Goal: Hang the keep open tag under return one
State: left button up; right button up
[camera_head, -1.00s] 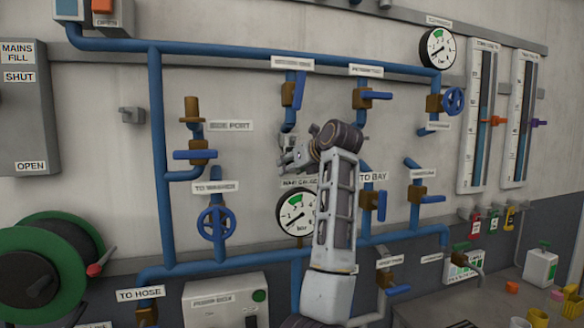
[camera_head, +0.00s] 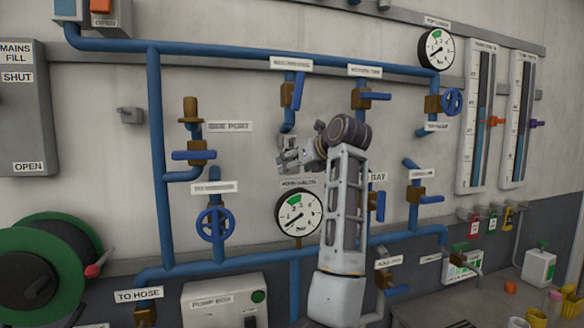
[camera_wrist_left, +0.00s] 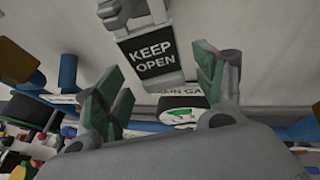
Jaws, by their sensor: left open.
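The keep open tag (camera_wrist_left: 152,56) is a black plate with white letters in the left wrist view. It hangs a little tilted below grey hook-like parts (camera_wrist_left: 130,12). My left gripper (camera_wrist_left: 162,66) is open, with one green-padded finger on each side of the tag and gaps between. In the head view my left gripper (camera_head: 287,155) is in front of the wall, below the upper left valve (camera_head: 292,90) and above the main gauge (camera_head: 298,213). The tag cannot be made out there. The label (camera_head: 291,64) above that valve is too blurred to read surely. My right gripper is not in view.
Blue pipes (camera_head: 160,170) with several valves cover the wall around my arm. An empty grey hook (camera_head: 131,115) is on the wall at left. Coloured tags (camera_head: 474,222) hang on hooks at right. A green hose reel (camera_head: 50,260) stands at lower left.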

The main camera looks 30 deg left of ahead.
pick_arm(q)
jog(key=v, duration=0.9)
dwell(0.6)
